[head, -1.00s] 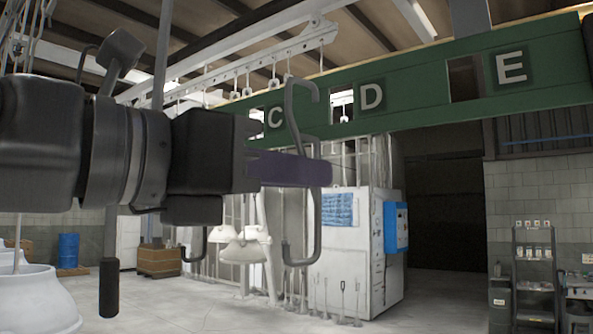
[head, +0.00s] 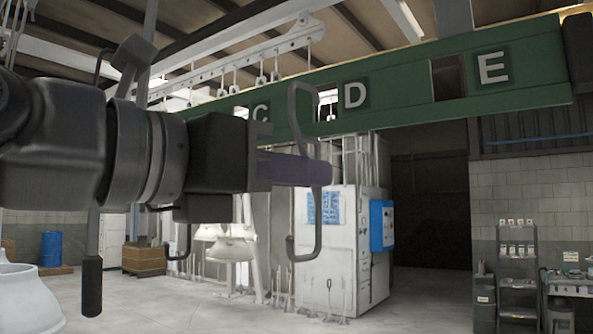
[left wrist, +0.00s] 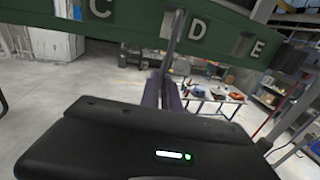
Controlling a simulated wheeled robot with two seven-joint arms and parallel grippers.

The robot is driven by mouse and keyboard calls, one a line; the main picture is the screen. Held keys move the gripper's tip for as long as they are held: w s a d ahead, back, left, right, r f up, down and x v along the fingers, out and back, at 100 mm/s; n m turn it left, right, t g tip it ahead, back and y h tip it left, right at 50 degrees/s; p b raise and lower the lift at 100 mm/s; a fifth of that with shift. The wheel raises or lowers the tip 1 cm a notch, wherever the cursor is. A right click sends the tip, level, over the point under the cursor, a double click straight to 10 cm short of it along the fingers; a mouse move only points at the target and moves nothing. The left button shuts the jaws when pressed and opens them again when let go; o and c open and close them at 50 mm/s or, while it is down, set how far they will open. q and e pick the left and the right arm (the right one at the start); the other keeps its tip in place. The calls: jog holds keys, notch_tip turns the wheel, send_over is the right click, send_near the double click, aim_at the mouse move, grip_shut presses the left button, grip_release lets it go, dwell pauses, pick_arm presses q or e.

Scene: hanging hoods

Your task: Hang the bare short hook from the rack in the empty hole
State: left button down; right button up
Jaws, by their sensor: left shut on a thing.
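My left gripper (head: 318,170) is shut on a bare grey S-shaped hook (head: 304,228) and holds it upright at its middle. The hook's upper bend stands in front of the green beam (head: 400,112), between the letters C and D in the head view; I cannot tell the gap to the beam. The beam has rectangular holes, one (head: 327,104) left of D and one (head: 447,78) left of E. In the left wrist view the hook (left wrist: 177,40) rises from the gripper (left wrist: 165,92) across the beam (left wrist: 140,22). My right gripper is not in view.
A pale rail (head: 236,60) with several small hooks runs overhead at upper left. White hoods (head: 230,246) hang below it. A white cabinet (head: 345,240) stands behind the hook. A shelf rack (head: 517,270) is at right. The floor between is mostly clear.

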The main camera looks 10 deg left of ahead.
aim_at(316, 201)
pick_arm(q)
jog(key=shift+w+d, duration=0.1)
jog(key=shift+x, duration=1.4)
jog(key=shift+f+b, duration=0.95)
jog(key=shift+f, duration=0.4)
jog(key=c, duration=1.5)
grip_release()
